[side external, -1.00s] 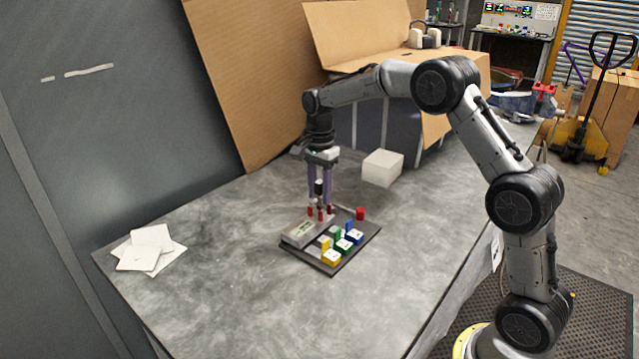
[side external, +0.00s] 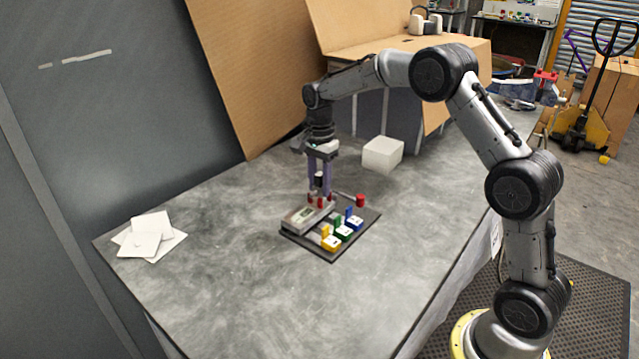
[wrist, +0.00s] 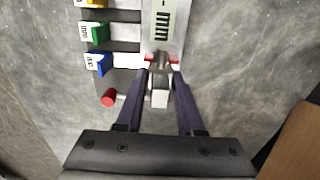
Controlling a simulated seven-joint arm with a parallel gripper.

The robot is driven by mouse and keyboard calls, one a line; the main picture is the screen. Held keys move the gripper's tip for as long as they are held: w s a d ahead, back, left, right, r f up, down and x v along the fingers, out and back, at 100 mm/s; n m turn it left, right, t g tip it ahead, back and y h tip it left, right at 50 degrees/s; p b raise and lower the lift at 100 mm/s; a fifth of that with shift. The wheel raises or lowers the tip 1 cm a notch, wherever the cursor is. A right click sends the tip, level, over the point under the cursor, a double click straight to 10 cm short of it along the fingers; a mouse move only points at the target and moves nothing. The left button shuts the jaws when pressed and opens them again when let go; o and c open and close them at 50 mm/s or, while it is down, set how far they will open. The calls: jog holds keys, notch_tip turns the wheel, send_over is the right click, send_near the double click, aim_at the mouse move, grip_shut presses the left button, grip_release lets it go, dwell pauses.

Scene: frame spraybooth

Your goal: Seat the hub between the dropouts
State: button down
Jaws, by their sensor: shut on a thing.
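My gripper (side external: 320,191) has two purple fingers pointing down over the back end of a dark board (side external: 327,256). It is shut on a small silver and black part, likely the hub, seen as a silver piece in the wrist view (wrist: 159,96) and with a black top in the side view (side external: 319,180). Small red pieces flank the fingertips; the dropouts may be there, but I cannot make them out. A grey block with a display window (side external: 303,214) lies on the board just in front of the fingertips. Whether the part touches its seat is hidden.
Yellow (side external: 331,243), green (side external: 343,232) and blue (side external: 354,222) labelled blocks stand on the board's right side. A red cylinder (side external: 360,201) is behind them. A white box (side external: 382,154) stands further back. White sheets (side external: 148,237) lie left. The front table is clear.

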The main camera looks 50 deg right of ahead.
jog(key=shift+f, duration=0.85)
dwell(0.7)
jog(key=shift+c, duration=2.2)
grip_release()
notch_tip(320, 180, up, 14)
jog(key=shift+f, duration=0.1)
